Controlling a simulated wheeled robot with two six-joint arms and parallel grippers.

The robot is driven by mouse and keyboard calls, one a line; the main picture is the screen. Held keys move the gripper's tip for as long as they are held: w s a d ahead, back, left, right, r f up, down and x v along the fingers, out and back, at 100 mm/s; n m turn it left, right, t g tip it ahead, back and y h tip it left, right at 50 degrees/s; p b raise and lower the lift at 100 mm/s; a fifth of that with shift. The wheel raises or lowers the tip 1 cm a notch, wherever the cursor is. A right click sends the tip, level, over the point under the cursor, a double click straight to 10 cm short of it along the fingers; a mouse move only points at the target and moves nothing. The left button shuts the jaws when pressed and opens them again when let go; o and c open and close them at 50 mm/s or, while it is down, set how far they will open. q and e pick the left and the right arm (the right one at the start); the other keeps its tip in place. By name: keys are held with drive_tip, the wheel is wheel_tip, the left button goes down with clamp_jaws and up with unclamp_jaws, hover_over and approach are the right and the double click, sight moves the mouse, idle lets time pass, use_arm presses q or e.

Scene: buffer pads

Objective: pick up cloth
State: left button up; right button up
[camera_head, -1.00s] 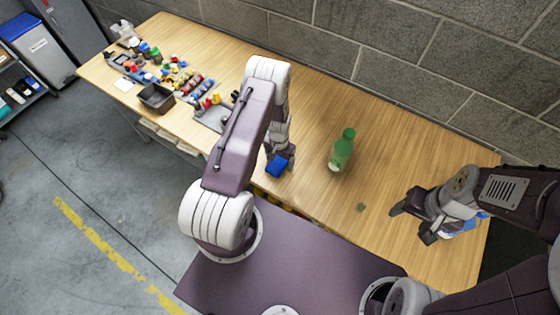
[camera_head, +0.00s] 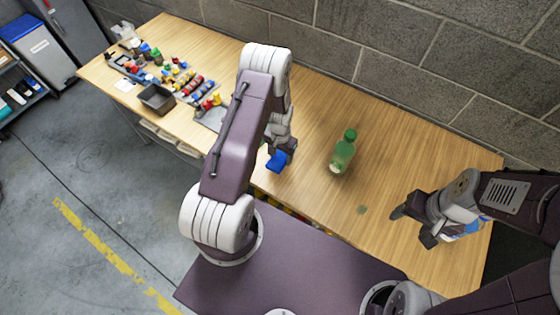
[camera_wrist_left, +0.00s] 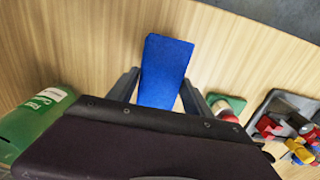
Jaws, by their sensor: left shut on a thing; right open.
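The blue cloth (camera_head: 277,161) looks like a flat blue piece at my left gripper (camera_head: 283,152), over the wooden table. In the left wrist view the cloth (camera_wrist_left: 165,70) sits between the two fingers of my left gripper (camera_wrist_left: 157,90), which is shut on it. Whether the cloth still touches the table is not clear. My right gripper (camera_head: 413,224) is open over the right part of the table, with no cloth seen between its fingers.
A green bottle (camera_head: 343,152) stands on the table (camera_head: 320,205) right of my left gripper; it also shows in the left wrist view (camera_wrist_left: 35,120). A dark bin (camera_head: 156,99) and several small coloured parts lie at the left. A block wall (camera_head: 400,45) runs behind.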

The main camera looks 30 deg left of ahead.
use_arm(q)
drive_tip(key=w+d+r+b, duration=0.2)
drive_tip(key=w+d+r, duration=0.3)
drive_tip(key=d, duration=0.5)
drive_tip(key=shift+w+r, duration=0.35)
drive_tip(key=shift+r, duration=0.45)
